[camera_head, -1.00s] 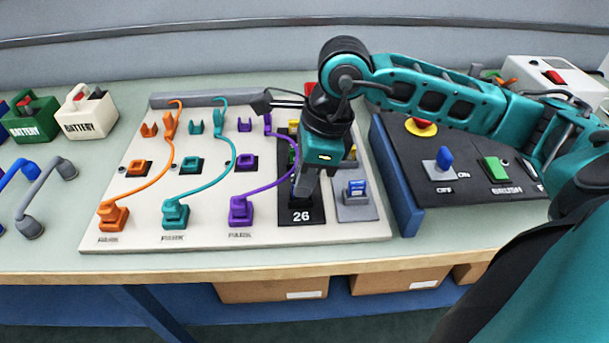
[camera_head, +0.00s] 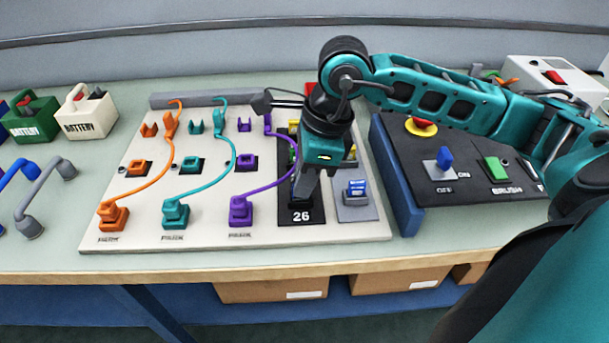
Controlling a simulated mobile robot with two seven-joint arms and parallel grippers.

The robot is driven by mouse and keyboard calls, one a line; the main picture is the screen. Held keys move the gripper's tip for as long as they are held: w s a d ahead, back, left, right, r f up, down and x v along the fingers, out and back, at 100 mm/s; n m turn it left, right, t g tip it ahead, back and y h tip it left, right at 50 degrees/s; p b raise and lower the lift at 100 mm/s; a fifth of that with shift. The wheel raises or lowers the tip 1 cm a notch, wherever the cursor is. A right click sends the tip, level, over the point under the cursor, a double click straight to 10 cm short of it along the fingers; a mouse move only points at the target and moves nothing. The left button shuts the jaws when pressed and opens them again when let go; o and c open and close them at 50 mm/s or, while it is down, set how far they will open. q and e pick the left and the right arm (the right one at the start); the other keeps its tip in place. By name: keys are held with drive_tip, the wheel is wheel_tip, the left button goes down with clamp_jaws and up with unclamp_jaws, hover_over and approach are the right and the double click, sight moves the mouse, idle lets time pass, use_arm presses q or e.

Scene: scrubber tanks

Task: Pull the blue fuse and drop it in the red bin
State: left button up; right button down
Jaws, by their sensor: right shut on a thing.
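My right gripper (camera_head: 302,199) reaches down from the right arm to the front of the black fuse strip (camera_head: 301,218), just above the label 26. It is shut on a small piece there, the blue fuse by its place, though the jaws hide nearly all of it. Another blue piece (camera_head: 357,188) sits in a grey holder to the right of the strip, apart from the gripper. A bit of red (camera_head: 309,88), possibly the red bin, shows behind my right wrist and is mostly hidden. My left gripper is not in view.
Orange, teal and purple cables and plugs (camera_head: 240,211) cover the pale board left of the strip, the purple cable close to my gripper. A dark switch panel (camera_head: 440,185) stands to the right. Battery boxes (camera_head: 86,112) are at the far left.

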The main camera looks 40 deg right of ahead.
idle(0.4)
drive_tip(key=shift+w+a+p+v, duration=0.1)
drive_tip(key=shift+a+p+v, duration=0.05)
drive_tip(key=shift+p+v, duration=0.55)
drive_tip(key=shift+w+a+p+v, duration=0.1)
drive_tip(key=shift+a+p+v, duration=0.2)
drive_tip(key=shift+v, duration=0.6)
drive_tip(key=shift+w+a+p+v, duration=0.1)
drive_tip(key=shift+p+v, duration=0.5)
drive_tip(key=shift+v, duration=0.25)
